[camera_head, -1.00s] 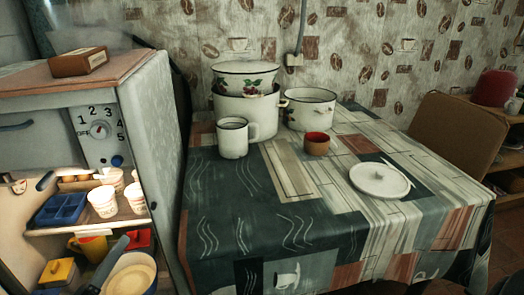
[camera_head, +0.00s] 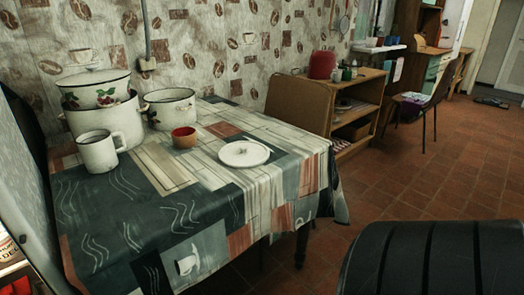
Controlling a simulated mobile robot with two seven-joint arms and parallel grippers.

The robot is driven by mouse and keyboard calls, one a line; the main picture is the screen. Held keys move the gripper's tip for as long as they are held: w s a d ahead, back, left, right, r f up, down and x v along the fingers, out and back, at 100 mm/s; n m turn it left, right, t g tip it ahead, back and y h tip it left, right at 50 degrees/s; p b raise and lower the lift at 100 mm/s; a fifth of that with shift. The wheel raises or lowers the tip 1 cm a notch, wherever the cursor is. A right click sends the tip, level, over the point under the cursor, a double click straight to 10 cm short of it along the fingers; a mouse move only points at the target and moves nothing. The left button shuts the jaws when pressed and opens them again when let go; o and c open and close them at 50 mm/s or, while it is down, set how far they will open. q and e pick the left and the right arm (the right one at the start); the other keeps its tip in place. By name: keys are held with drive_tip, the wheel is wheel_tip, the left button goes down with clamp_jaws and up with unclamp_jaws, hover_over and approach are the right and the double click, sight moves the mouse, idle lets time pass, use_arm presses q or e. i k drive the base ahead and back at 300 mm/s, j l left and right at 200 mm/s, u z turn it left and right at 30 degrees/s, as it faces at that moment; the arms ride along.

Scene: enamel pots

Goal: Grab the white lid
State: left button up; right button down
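A round white lid (camera_head: 240,156) lies flat on the patterned cloth of the table (camera_head: 205,185), toward its right side. A thin pale stick-like thing lies at its upper right edge; I cannot tell whether they touch. Neither of my grippers is in view.
A white mug (camera_head: 97,153), a small red-brown cup (camera_head: 184,138), a white pot (camera_head: 169,110) and a stacked pair of pots (camera_head: 103,118) stand left of the lid. The cloth in front is clear. A brown chair (camera_head: 298,102) stands behind; a black ribbed shape, unidentified, fills the lower right.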

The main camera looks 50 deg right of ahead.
sight(242, 154)
drive_tip(key=l+z, duration=0.2)
drive_tip(key=z, duration=0.25)
drive_tip(key=i+l+z, duration=0.1)
drive_tip(key=z, duration=0.35)
drive_tip(key=i+l+z, duration=0.1)
drive_tip(key=z, duration=0.35)
drive_tip(key=i+l, duration=0.3)
drive_tip(key=i+l+u, duration=0.2)
drive_tip(key=l, duration=0.15)
drive_tip(key=i+l+u, duration=0.2)
drive_tip(key=l, duration=0.2)
drive_tip(key=l+u, duration=0.2)
drive_tip(key=l, duration=0.2)
drive_tip(key=i, duration=0.05)
